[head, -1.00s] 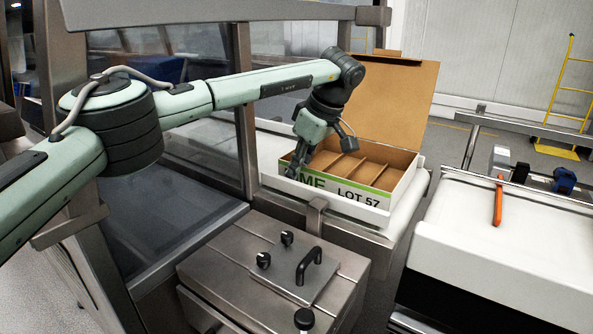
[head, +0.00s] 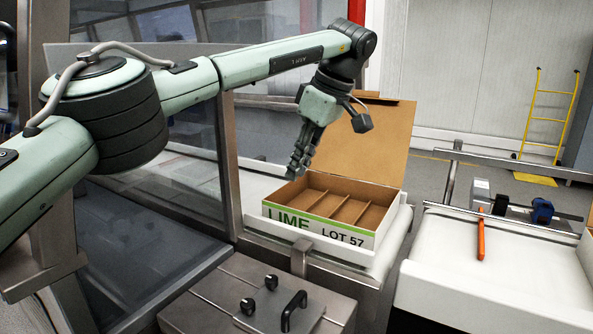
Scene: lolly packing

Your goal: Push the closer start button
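I cannot make out a start button for certain in the head view. My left gripper (head: 295,174) points down above the back left part of the open carton (head: 349,238), clear of it. Its dark fingers lie close together as one narrow shape, with nothing seen between them. The carton is white with a green stripe and reads LIME, LOT 57; its lid stands up at the back and its inside is divided into empty-looking compartments. My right gripper is not in view.
A steel cabinet (head: 205,304) with two black knobs and a black handle (head: 294,309) stands in front. A white conveyor (head: 440,275) with an orange bar (head: 480,240) and a blue-black device (head: 541,211) is at the right. Glass panels (head: 165,120) stand at the left.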

